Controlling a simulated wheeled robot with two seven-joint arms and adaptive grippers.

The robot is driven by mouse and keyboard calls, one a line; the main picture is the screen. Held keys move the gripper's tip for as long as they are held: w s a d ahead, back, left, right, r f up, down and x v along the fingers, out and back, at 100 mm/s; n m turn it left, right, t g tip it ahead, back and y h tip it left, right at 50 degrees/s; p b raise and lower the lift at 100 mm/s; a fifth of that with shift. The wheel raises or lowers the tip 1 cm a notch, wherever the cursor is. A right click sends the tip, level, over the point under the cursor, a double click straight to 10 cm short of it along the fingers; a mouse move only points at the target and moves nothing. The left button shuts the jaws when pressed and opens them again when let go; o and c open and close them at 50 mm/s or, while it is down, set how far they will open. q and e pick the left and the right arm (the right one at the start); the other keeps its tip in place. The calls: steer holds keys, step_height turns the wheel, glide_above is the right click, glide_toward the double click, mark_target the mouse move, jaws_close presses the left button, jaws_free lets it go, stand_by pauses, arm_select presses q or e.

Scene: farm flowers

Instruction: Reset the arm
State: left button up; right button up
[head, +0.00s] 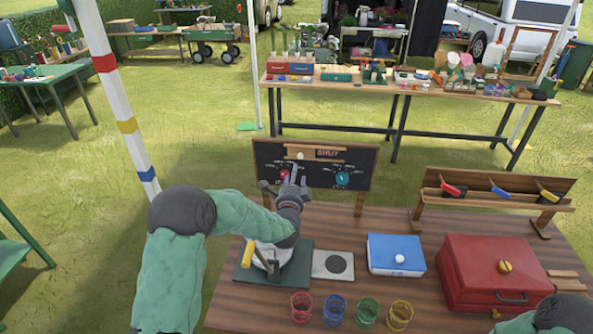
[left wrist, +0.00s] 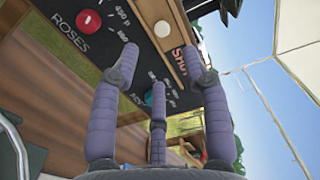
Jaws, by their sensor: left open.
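My left gripper (head: 293,178) is in front of the dark board (head: 265,153), its fingers pointing up toward it. In the left wrist view the purple-grey fingers of my left gripper (left wrist: 166,76) are spread apart with nothing between them. The board has a red knob (head: 284,175) and a teal knob (head: 342,179). A wooden slide at its top carries a white knob (head: 300,156) beside the word SHUT. I cannot tell whether a finger touches the board. My right arm shows only at the bottom right corner; its gripper is out of view.
On the wooden table (head: 400,290) are a grey plate (head: 321,264), a blue box (head: 397,249), a red case (head: 490,265) and several coloured wire cups (head: 335,308). A metal vessel (head: 268,256) stands below my left forearm. A rack (head: 490,205) holds coloured-handled tools. A striped pole (head: 115,90) stands left.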

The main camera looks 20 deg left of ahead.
arm_select(q)
steer(key=shift+s+d, duration=0.15)
steer(key=shift+s, duration=0.5)
